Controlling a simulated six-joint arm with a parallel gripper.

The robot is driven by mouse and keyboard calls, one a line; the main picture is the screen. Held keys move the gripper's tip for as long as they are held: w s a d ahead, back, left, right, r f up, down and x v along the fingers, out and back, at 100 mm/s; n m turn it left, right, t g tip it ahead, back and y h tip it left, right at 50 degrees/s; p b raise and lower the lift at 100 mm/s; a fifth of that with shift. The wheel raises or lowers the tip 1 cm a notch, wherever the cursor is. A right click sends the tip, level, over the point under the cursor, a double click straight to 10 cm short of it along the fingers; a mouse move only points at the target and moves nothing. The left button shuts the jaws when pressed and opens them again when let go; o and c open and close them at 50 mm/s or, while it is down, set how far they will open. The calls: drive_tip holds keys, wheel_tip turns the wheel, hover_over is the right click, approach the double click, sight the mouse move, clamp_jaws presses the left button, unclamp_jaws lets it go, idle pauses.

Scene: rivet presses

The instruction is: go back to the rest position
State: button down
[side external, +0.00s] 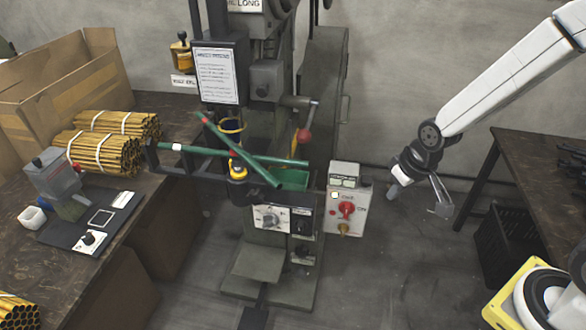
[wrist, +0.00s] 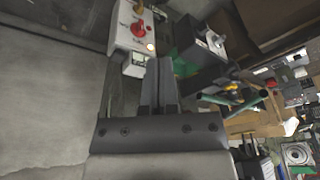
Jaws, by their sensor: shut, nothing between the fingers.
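My gripper (side external: 441,193) hangs in free air to the right of the rivet press (side external: 262,250) in the side view. It is apart from the press and from its control box. In the wrist view my gripper (wrist: 158,62) shows its two fingers side by side, shut and empty. The control box (side external: 346,212) has a red knob and a small lit lamp. The box also shows in the wrist view (wrist: 124,38), just beyond the fingertips.
A dark table (side external: 545,190) stands at the right, with a black crate (side external: 505,245) under it. Green tubes (side external: 250,160) lie across the press front. A left bench holds tied bundles of brass tubes (side external: 105,152) and an open cardboard box (side external: 70,80). The floor between press and right table is clear.

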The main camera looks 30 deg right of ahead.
drive_tip(key=s+r, duration=0.2)
drive_tip(key=s, duration=0.3)
drive_tip(key=shift+s+d+g, duration=0.25)
drive_tip(key=shift+s+g, duration=0.05)
idle(1.9)
